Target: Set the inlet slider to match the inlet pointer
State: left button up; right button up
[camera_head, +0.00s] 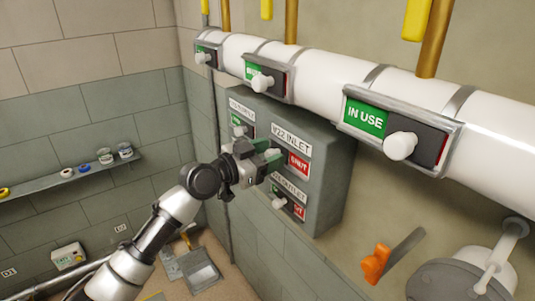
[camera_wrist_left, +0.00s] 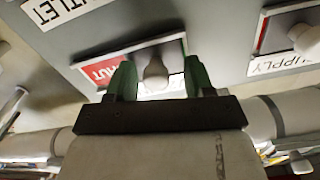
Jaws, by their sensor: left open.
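A grey box (camera_head: 330,183) on the wall carries several slider plates. Its plate labelled V22 INLET (camera_head: 291,140) shows a red SHUT field (camera_head: 299,164), which also shows in the left wrist view (camera_wrist_left: 103,73). My left gripper (camera_head: 267,153) is at this plate. In the left wrist view, the white round inlet slider knob (camera_wrist_left: 156,75) lies between the open green fingers (camera_wrist_left: 158,82), with gaps on both sides. The gripper partly hides the inlet plate in the head view. I cannot tell which thing is the inlet pointer. My right gripper is not in view.
Supply (camera_head: 240,118) and outlet (camera_head: 288,195) plates sit close by on the box. A white pipe (camera_head: 488,125) above carries similar sliders, including a green IN USE plate (camera_head: 366,116). An orange-ended lever (camera_head: 376,262) projects at lower right. A shelf (camera_head: 60,180) runs along the left wall.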

pick_arm(q)
jog(key=b+v, duration=0.3)
jog(key=v, duration=0.7)
jog(key=shift+s+a+b, duration=0.15)
jog(key=shift+a+b, duration=0.25)
